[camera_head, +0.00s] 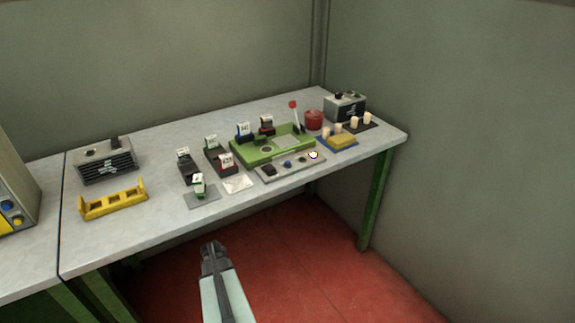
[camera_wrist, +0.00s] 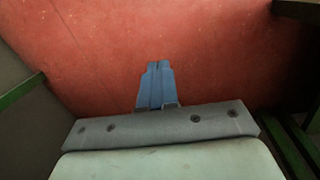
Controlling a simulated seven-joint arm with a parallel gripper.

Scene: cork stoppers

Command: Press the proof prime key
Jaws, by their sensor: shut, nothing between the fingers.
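A grey control panel (camera_head: 290,166) lies along the front of the green fixture (camera_head: 272,146) on the table. It carries a dark square key (camera_head: 269,169), a blue round button (camera_head: 288,163), a small dark control (camera_head: 303,159) and a white round knob (camera_head: 313,155). Labels are too small to read, so I cannot tell which is the proof prime key. My gripper (camera_head: 211,246) is shut and empty, in front of the table's front edge, apart from the panel. In the wrist view its fingertips (camera_wrist: 158,64) meet over the red floor; no panel shows there.
Several tagged dark blocks (camera_head: 187,166) stand left of the fixture. A yellow rack (camera_head: 113,202) and grey box (camera_head: 106,161) are farther left. A red pot (camera_head: 313,120), a blue tray (camera_head: 335,144) and several corks (camera_head: 353,123) are at right. A red-topped lever (camera_head: 295,115) rises behind the panel.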

